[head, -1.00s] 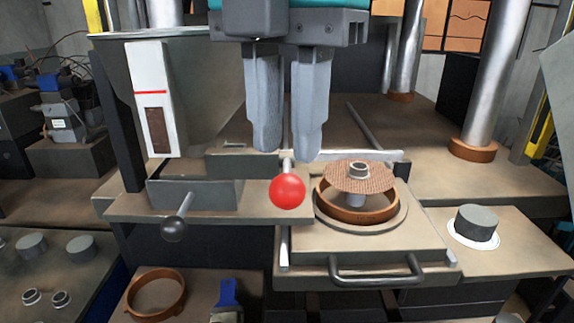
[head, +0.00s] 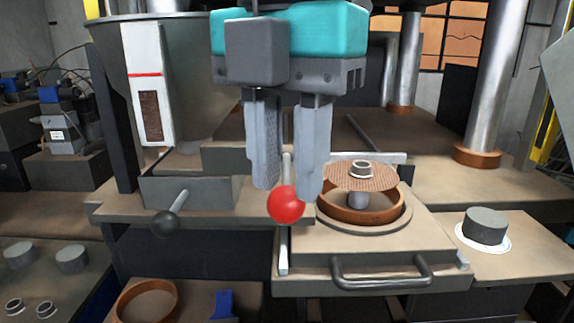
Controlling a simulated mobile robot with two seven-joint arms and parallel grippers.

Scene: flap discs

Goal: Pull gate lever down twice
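A lever with a red ball knob (head: 286,204) stands at the middle of the machine in the head view. A second lever with a black ball knob (head: 165,223) sticks out at the left, under the hopper. My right gripper (head: 291,194) points down from above, its two grey fingers apart, with the tips at the height of the red knob. The knob shows in front of and between the fingertips. Whether the fingers touch it cannot be told. My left gripper is not in view.
A drawer plate (head: 430,240) with a dark handle holds a brown ring (head: 362,212) with a mesh disc (head: 360,176), close right of the red knob. A hopper (head: 195,80) stands at the left. A grey cylinder (head: 485,226) sits at the right.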

